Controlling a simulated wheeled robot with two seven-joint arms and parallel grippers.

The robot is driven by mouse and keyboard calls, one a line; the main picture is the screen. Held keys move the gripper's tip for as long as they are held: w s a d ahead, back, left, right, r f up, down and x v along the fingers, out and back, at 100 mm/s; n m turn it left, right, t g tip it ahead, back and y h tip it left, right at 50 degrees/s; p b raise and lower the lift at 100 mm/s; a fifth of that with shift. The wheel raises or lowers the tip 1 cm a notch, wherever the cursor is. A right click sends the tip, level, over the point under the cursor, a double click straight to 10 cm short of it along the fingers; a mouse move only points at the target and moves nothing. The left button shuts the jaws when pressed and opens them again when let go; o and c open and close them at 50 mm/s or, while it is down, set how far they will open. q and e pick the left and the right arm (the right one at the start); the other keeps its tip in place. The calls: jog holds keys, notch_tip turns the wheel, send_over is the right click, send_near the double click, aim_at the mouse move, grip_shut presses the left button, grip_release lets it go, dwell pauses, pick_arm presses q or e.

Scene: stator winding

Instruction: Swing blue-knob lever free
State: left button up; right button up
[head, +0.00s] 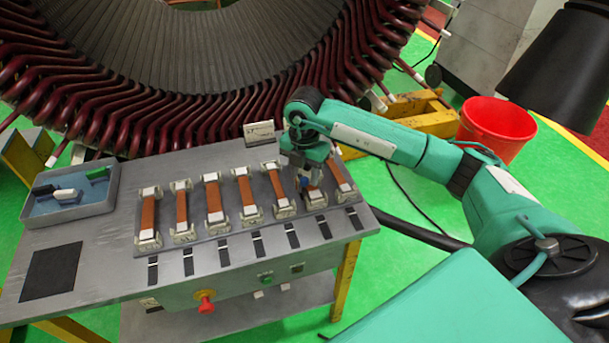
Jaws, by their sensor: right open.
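A small blue spot, which looks like the blue knob (304,182), shows at the second copper-coloured bar from the right on the workbench. The lever under it is mostly hidden by my right gripper. My right gripper (306,178) points down over that bar, open, with its fingers close around or beside the knob. I cannot tell whether they touch it. My left gripper is not in view.
Several copper-coloured bars in pale clamps (180,212) stand in a row on the grey workbench (110,262). A grey tray (112,190) with small parts is at left. A red button (205,306) sits on the front. Behind is a large stator (120,120); a red bucket (497,128) is at right.

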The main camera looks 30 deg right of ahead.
notch_tip(320, 180, up, 13)
jog(key=b, duration=0.2)
jog(key=shift+f, duration=0.1)
dwell(0.5)
